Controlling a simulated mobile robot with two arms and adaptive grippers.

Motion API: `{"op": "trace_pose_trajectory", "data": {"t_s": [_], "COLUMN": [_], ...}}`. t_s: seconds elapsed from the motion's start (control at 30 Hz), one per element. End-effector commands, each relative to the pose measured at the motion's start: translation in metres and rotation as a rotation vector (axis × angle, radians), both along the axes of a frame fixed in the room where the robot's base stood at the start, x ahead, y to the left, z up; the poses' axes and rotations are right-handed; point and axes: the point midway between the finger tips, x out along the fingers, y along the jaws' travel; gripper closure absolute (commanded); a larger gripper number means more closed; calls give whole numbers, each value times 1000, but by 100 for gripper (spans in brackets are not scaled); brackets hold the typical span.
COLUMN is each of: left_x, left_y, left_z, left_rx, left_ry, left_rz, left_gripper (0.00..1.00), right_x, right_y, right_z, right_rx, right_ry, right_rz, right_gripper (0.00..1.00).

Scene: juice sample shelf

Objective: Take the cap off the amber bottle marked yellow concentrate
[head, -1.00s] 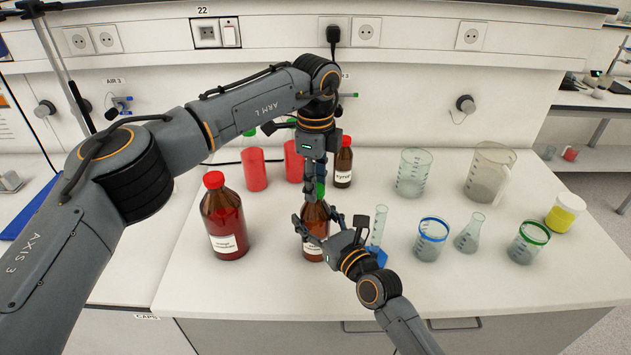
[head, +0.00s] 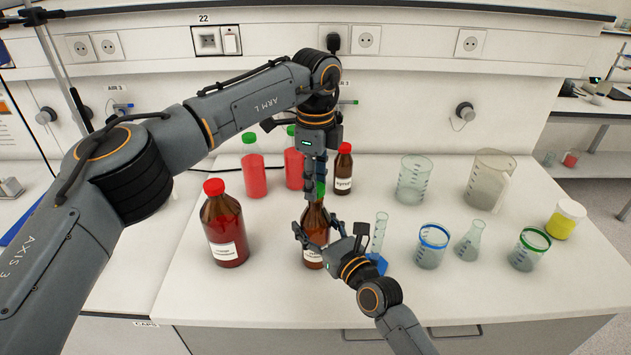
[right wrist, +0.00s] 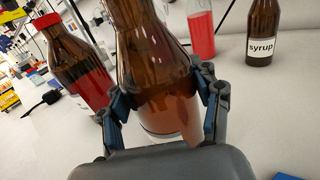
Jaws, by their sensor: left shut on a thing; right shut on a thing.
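An amber bottle (head: 315,221) with a white label, too small to read, stands upright near the middle of the bench. My right gripper (head: 317,232) is shut around its body; the right wrist view shows the bottle (right wrist: 152,60) between both fingers. My left gripper (head: 319,180) points straight down over the bottle and is shut on its green cap (head: 320,188). The fingers partly hide the cap and neck. I cannot tell whether the cap is clear of the neck. The bottle's top is outside the right wrist view.
A larger red-capped amber bottle (head: 223,230) stands to the left. Two green-capped red bottles and a syrup bottle (head: 343,170) stand behind. Beakers, a flask (head: 470,242) and a yellow jar (head: 565,219) stand to the right. The bench's front left is clear.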

Motion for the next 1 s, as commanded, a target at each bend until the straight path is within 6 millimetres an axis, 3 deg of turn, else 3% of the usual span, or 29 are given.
{"op": "trace_pose_trajectory", "data": {"t_s": [0.17, 0.47, 0.7, 0.73, 0.83, 1.0], "left_x": [0, 0, 0, 0, 0, 0], "left_y": [0, -1, 0, 0, 0, 0], "left_z": [4, 38, 40, 40, 40, 40], "left_rx": [0, -1, 0, 0, 0, 0], "left_ry": [-1, -3, 0, 0, 0, 0], "left_rz": [0, 0, 0, 0, 0, 0], "left_gripper": [100, 100, 100, 100, 100, 100], "right_x": [0, 0, 0, 0, 0, 0], "right_y": [0, 0, 0, 0, 0, 0], "right_z": [-1, -1, -1, -1, -1, 0], "right_rx": [-1, -1, -1, -1, -1, -1], "right_ry": [1, 1, 1, 1, 1, 1], "right_rz": [0, 0, 0, 0, 0, 0], "right_gripper": [100, 100, 100, 31, 10, 10]}}
